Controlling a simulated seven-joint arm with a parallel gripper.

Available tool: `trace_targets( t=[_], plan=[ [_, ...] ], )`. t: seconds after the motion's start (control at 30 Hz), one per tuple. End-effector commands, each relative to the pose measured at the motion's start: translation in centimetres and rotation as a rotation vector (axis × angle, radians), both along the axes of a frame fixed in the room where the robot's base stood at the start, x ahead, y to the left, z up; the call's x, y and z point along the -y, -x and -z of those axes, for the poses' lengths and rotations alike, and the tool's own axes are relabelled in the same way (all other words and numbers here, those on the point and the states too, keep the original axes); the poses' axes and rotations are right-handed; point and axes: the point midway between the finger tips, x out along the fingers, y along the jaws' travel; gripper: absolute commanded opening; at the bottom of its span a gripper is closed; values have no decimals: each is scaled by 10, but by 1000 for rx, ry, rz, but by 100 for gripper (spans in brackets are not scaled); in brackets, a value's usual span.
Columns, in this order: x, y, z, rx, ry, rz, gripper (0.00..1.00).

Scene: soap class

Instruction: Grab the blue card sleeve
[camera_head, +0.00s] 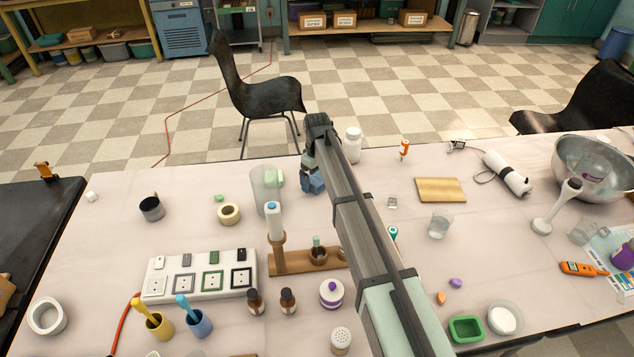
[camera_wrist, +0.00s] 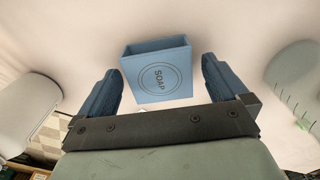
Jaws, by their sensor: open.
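The blue card sleeve (camera_wrist: 159,72) is a light blue open-topped box shape with a round SOAP mark, standing on the table in the wrist view. In the head view a small blue patch of it (camera_head: 315,185) shows near the back edge of the table, partly hidden by my arm. My gripper (camera_wrist: 160,66) is open, with one blue finger on each side of the sleeve and visible gaps between. In the head view my gripper (camera_head: 308,168) is at the sleeve, its fingers hard to make out.
A clear beaker (camera_head: 262,190) with something green stands left of the sleeve, and a white bottle (camera_head: 353,147) stands to its right. Both flank my gripper in the wrist view. A wooden rack (camera_head: 290,265) is nearer. The table's back edge is close.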

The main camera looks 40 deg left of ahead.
Motion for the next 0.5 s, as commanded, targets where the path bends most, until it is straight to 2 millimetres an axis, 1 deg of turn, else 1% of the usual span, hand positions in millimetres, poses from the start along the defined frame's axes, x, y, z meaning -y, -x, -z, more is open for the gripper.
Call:
trace_targets(
  t=[0.1, 0.27, 0.37, 0.5],
  plan=[
    [0, 0, 6, 0, 0, 0, 100],
    [0, 0, 6, 0, -1, 0, 100],
    [0, 0, 6, 0, -1, 0, 92],
    [0, 0, 6, 0, -1, 0, 79]
  ],
)
